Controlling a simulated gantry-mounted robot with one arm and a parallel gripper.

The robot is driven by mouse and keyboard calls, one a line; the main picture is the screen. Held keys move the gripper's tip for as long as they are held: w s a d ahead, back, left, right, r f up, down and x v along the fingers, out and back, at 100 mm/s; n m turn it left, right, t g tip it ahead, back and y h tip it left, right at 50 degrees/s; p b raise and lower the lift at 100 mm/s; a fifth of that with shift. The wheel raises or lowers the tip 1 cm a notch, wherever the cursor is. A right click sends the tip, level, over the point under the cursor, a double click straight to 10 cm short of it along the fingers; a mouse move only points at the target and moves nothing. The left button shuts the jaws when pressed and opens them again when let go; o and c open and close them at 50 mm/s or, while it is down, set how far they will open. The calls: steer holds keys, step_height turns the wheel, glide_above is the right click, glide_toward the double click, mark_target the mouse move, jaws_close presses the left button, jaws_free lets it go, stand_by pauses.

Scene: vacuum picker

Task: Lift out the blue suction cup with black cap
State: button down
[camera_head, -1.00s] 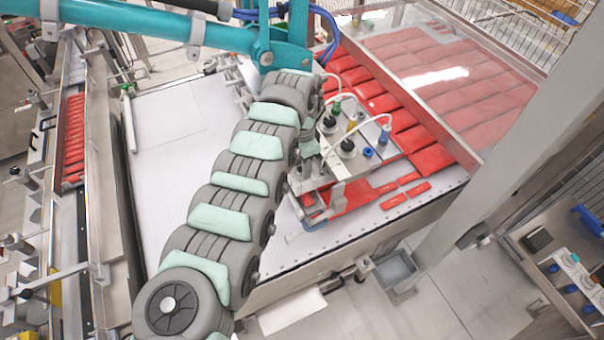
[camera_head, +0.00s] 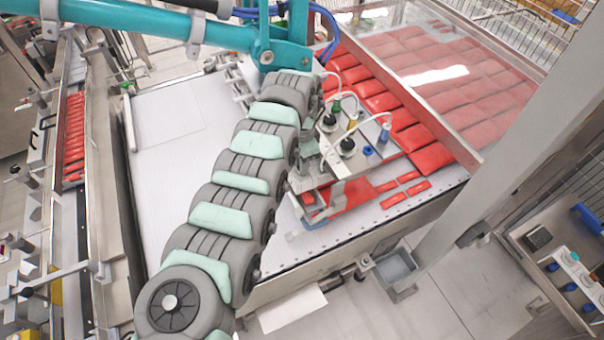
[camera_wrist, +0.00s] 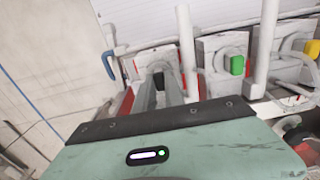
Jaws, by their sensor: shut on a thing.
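My gripper (camera_wrist: 163,92) shows in the wrist view, its grey fingers closed around a small black piece (camera_wrist: 160,82). The black piece looks like a cap; no blue shows on it and its lower part is hidden. In the head view my gripper (camera_head: 309,150) is at the left edge of the vacuum picker's metal plate (camera_head: 366,168), partly hidden by my arm. Two blue suction fittings (camera_head: 384,133) (camera_head: 368,151) stand on the plate's right side, clear of my gripper. I cannot tell whether the held piece is seated or raised.
Black fittings (camera_head: 347,147), a green one (camera_head: 336,106) and a yellow one (camera_head: 352,123) stand close by with white hoses. In the wrist view, the green fitting (camera_wrist: 237,65) is just right of my fingers, and upright white posts stand near. Red packs (camera_head: 425,157) lie behind the picker.

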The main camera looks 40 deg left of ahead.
steer(key=shift+r, duration=0.1)
step_height(320, 180, up, 20)
steer(key=b, duration=0.4)
stand_by(0.6)
